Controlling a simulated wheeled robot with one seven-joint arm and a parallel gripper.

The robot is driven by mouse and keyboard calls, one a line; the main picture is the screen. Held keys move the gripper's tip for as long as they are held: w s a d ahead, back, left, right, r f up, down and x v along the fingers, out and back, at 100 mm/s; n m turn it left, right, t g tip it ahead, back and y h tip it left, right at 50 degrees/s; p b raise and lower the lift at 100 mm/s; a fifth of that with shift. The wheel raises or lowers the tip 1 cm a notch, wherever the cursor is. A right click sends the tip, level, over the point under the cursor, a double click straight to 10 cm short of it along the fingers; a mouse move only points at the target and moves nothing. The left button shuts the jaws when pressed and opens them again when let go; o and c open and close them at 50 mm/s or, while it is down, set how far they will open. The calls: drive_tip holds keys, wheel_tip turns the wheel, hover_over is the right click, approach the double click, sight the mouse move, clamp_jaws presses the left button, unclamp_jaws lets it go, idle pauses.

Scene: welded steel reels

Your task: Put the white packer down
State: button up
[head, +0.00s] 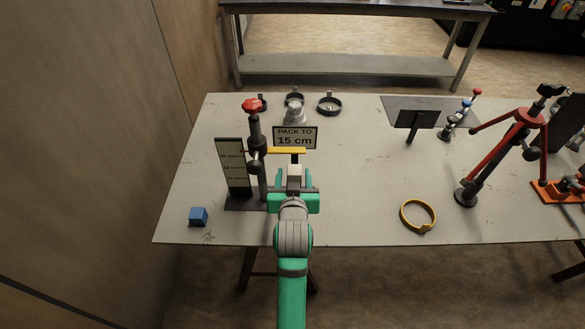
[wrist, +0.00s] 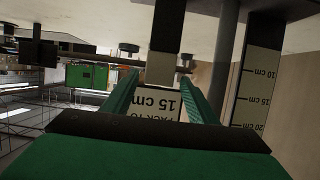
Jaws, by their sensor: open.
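The white packer (head: 295,171) is a pale block at the front of the height gauge, below the yellow pointer (head: 287,151). In the wrist view, which is upside down, the packer (wrist: 161,68) shows between the two green fingers. My gripper (head: 294,187) is open, with a finger on each side of the packer; its fingertips (wrist: 161,84) appear apart from it. What the packer rests on is hidden. The gauge has a dark post with a red knob (head: 252,105) and a scale board (head: 233,167), also in the wrist view (wrist: 260,90). A sign (head: 295,138) reads "PACK TO 15 cm".
A blue cube (head: 198,216) lies on the table (head: 350,190) at front left. A yellow ring (head: 417,215) lies right of my arm. Several dark ring parts (head: 329,104) stand at the back. A red tripod stand (head: 500,145) is at right.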

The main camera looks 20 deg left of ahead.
sight(294, 176)
drive_tip(key=v, duration=0.5)
drive_tip(key=shift+s+d, duration=0.1)
drive_tip(key=shift+s, duration=0.05)
drive_tip(key=shift+m+h, duration=0.3)
drive_tip(key=shift+m, duration=0.2)
drive_tip(key=s+d+f, duration=0.1)
drive_tip(key=s+f, duration=0.1)
drive_tip(key=s+d+f, duration=0.1)
drive_tip(key=s+f, duration=0.1)
drive_tip(key=s+d+f, duration=0.1)
drive_tip(key=s+f, duration=0.1)
drive_tip(key=shift+d+f, duration=0.4)
drive_tip(key=s+d+f+m+t+h, duration=0.1)
drive_tip(key=s+d+f, duration=0.25)
drive_tip(key=s, duration=0.65)
drive_tip(key=s+d+f+m+h, duration=0.1)
drive_tip(key=s+d+f, duration=0.3)
drive_tip(key=s, duration=0.5)
drive_tip(key=s+d+r, duration=0.1)
drive_tip(key=s+r, duration=0.1)
drive_tip(key=s, duration=0.4)
drive_tip(key=s+d+r+t+h, duration=0.1)
drive_tip(key=s+d+r, duration=0.1)
drive_tip(key=s, duration=0.3)
drive_tip(key=shift+s+r, duration=0.25)
drive_tip(key=shift+s, duration=0.15)
